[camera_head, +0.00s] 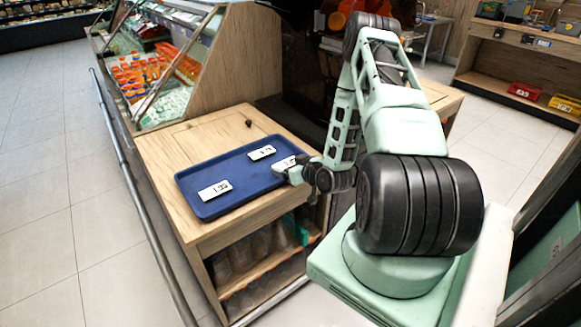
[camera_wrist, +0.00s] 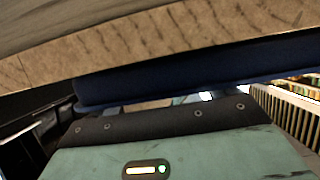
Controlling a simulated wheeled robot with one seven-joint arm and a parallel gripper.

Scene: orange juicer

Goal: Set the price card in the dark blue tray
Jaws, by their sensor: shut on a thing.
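The dark blue tray (camera_head: 232,168) lies on a wooden counter. One white price card (camera_head: 215,190) lies in its left part and another price card (camera_head: 262,152) near its far edge. A third white price card (camera_head: 286,162) is at the tray's right end, at my gripper (camera_head: 281,171). My gripper is shut on this third card and partly hides it. I cannot tell whether that card touches the tray floor. In the wrist view the tray (camera_wrist: 190,66) is a dark band just beyond my gripper's mint-green body; the fingertips are not clear there.
The wooden counter (camera_head: 166,152) has bare top left of and behind the tray, with a small dark object (camera_head: 248,124) on it. A glass-fronted display case (camera_head: 165,65) stands behind. A metal rail (camera_head: 125,160) runs along the left side.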

